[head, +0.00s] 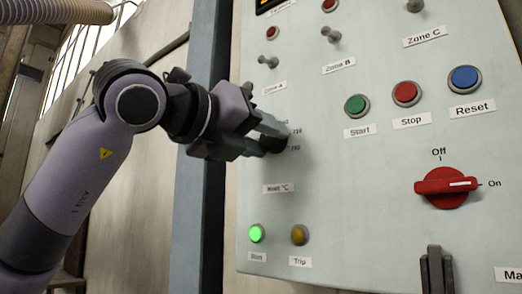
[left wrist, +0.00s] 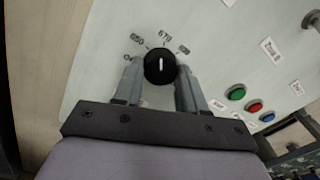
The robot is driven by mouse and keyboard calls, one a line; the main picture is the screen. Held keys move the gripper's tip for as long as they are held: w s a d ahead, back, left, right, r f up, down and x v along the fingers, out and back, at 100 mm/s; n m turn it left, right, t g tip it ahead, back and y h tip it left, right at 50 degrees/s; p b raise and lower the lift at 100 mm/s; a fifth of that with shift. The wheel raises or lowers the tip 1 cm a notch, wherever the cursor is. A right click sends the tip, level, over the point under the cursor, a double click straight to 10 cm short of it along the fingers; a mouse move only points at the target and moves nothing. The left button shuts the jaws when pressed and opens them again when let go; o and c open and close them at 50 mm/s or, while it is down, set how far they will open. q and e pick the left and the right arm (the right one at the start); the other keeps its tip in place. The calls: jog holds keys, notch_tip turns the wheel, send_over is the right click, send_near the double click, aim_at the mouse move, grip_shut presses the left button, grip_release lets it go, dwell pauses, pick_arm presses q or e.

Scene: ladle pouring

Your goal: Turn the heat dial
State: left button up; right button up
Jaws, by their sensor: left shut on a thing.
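The heat dial is a round black knob with a white pointer line (left wrist: 160,66), low on the left of the pale control panel. In the left wrist view its line points nearly straight up, close to the label that looks like 670. My left gripper (head: 270,136) reaches in from the left and is shut on the dial, one finger on each side; it also shows in the left wrist view (left wrist: 158,80). In the head view the fingers hide much of the dial.
The panel (head: 340,200) also carries a green Start button (head: 357,105), red Stop button (head: 406,93), blue Reset button (head: 464,78) and red rotary switch (head: 446,187) pointing to On. Below the dial are a lit green lamp (head: 256,233) and an amber lamp (head: 299,235).

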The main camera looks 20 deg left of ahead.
pick_arm(q)
jog(key=shift+f+n+b, duration=0.3)
jog(key=shift+n+b, duration=0.6)
jog(key=shift+n, duration=0.1)
jog(key=shift+n+b, duration=0.85)
jog(key=shift+n, duration=0.05)
jog(key=n+b, duration=0.2)
jog(key=n, duration=0.1)
jog(key=shift+d+r, duration=0.1)
jog(key=n+b, duration=0.1)
jog(key=n, duration=0.1)
jog(key=shift+n+b, duration=0.35)
jog(key=shift+n, duration=0.05)
jog(key=shift+s+n+t+y+b, duration=0.1)
jog(key=shift+n+t+y+b, duration=0.3)
jog(key=shift+n, duration=0.6)
jog(key=n+b, duration=0.1)
jog(key=n, duration=0.2)
jog(key=shift+r+b, duration=0.15)
jog(key=shift+b, duration=0.25)
jog(key=shift+r+n+b, duration=0.1)
jog(key=shift+n+b, duration=0.3)
jog(key=shift+n, duration=1)
